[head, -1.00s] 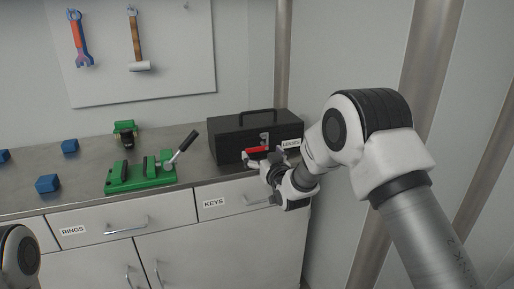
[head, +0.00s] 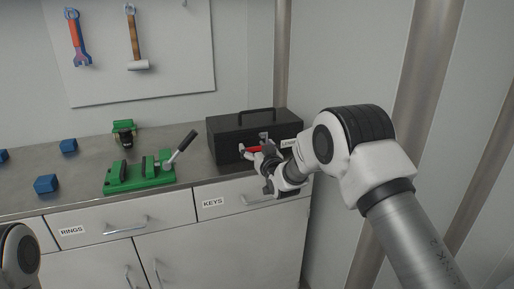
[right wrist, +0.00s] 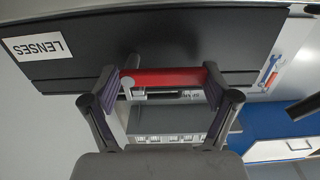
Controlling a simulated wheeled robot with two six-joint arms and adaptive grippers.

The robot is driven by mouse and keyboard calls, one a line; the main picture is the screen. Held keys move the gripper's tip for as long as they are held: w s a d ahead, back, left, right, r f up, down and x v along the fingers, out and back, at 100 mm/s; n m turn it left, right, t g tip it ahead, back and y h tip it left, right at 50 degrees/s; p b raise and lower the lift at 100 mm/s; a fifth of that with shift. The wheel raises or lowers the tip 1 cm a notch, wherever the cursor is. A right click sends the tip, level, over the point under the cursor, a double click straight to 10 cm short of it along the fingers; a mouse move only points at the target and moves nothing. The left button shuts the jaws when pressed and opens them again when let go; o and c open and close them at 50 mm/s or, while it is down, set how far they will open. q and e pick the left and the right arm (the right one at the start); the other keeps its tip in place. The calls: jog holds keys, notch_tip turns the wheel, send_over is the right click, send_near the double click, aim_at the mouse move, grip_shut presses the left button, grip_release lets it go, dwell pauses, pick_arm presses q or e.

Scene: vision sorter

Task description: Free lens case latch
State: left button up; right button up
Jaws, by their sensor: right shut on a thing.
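The lens case (head: 228,142) is a black box with a top handle, shut, at the right end of the bench. Its front bears a white LENSES label, partly hidden by my right gripper in the head view and clear in the right wrist view (right wrist: 37,47). The red latch bar (head: 250,150) is at the case front. My right gripper (head: 259,154) is shut on this bar; in the right wrist view the red bar (right wrist: 165,78) spans between the two fingertips. My left gripper is out of view.
A green clamp fixture (head: 140,180) with a black-handled lever stands left of the case. A smaller green device (head: 124,131) and several blue blocks (head: 46,184) are farther left. Drawers marked RINGS and KEYS (head: 222,201) lie below. A wall and metal posts stand at the right.

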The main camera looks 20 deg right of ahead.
aim_at(263, 135)
jog(key=shift+a+r, duration=0.1)
jog(key=m, duration=0.2)
jog(key=shift+r+m+b, duration=0.3)
jog(key=shift+m, duration=0.1)
jog(key=m, duration=0.2)
jog(key=d+r+m, duration=0.1)
jog(key=m, duration=0.1)
jog(key=shift+m, duration=0.3)
jog(key=m, duration=0.1)
jog(key=d+m, duration=0.1)
jog(key=m, duration=0.1)
jog(key=r+m+b, duration=0.1)
jog(key=m, duration=0.1)
jog(key=shift+w+d, duration=0.1)
jog(key=shift+d, duration=0.1)
jog(key=shift+d+m, duration=0.15)
jog(key=shift+m, duration=0.55)
jog(key=shift+r, duration=0.2)
jog(key=o, duration=1.5)
jog(key=shift+w+f, duration=0.15)
jog(key=shift+c, duration=0.2)
jog(key=s, duration=1.2)
jog(key=shift+d, duration=0.2)
